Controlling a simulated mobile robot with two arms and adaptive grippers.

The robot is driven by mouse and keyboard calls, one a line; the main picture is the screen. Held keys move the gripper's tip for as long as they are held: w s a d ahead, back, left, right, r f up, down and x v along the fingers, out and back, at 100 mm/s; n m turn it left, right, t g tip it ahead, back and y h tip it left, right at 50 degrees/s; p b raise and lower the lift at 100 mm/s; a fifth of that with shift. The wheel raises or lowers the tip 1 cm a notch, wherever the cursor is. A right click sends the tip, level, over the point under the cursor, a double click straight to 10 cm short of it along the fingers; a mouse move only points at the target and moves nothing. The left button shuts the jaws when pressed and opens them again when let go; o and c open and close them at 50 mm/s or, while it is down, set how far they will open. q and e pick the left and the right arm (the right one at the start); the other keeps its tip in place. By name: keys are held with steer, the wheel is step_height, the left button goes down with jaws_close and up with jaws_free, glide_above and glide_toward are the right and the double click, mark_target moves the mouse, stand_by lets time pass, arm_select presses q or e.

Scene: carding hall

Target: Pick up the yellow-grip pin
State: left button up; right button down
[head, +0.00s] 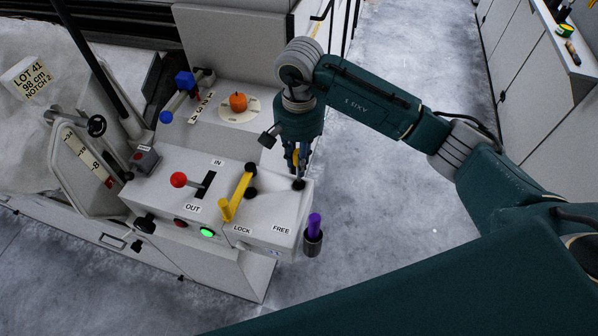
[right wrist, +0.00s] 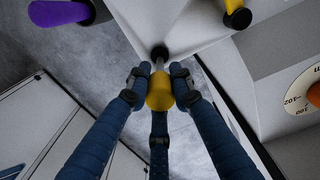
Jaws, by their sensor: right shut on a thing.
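My right gripper (head: 297,165) points down over the right end of the white control box (head: 268,207). It is shut on the yellow-grip pin (head: 296,157), whose grip is mostly hidden by the fingers in the head view. In the right wrist view, the gripper's fingers (right wrist: 158,88) close around the yellow grip (right wrist: 160,92). A short metal shank shows between the grip and a round dark socket (right wrist: 159,52). I cannot tell how deep the shank sits in it. The same socket (head: 298,184) shows beyond the FREE label. My left gripper is not in view.
A purple-grip pin (head: 314,226) stands in a dark holder at the box's front right corner. A yellow lever (head: 236,196) lies near LOCK, left of my gripper. A red-knobbed lever (head: 179,180) and orange knob (head: 238,102) are further off. Floor (head: 400,230) right of the box is clear.

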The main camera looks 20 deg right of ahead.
step_height(320, 180, up, 14)
steer(key=b, duration=0.2)
steer(key=shift+r, duration=0.2)
step_height(320, 180, up, 8)
steer(key=p, duration=0.5)
stand_by(1.0)
steer(key=shift+f, duration=0.15)
